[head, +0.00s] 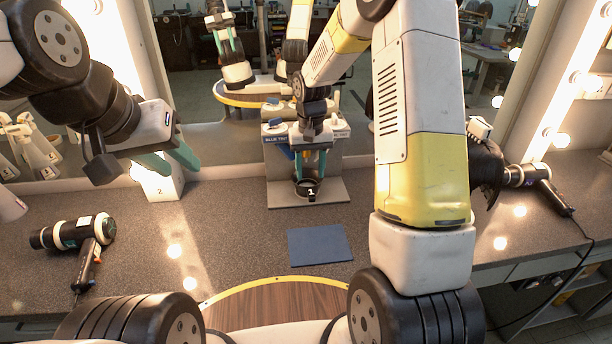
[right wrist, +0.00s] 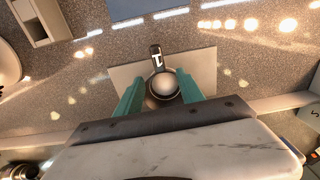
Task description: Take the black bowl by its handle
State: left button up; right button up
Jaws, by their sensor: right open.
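The black bowl (head: 306,188) sits on the grey base plate of a stand in the head view. In the right wrist view the handle (right wrist: 156,58) points up the picture, and a pale round shape covers much of the bowl. My right gripper (head: 311,166) is open above the bowl. Its teal fingers (right wrist: 160,92) are apart, one on each side of the bowl in the right wrist view; contact cannot be told. My left gripper (head: 168,160) is open and empty, in the air at the left.
A blue mat (head: 320,245) lies in front. A white block (head: 163,184) marked 2 is below my left gripper. Hair dryers lie at the left (head: 75,233) and right (head: 540,176). Mirrors line the back.

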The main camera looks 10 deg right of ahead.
aim_at(310, 190)
jog(key=f, duration=0.5)
jog(key=s+f, duration=0.1)
jog(key=f, duration=0.2)
jog(key=shift+f, duration=0.15)
grip_shut()
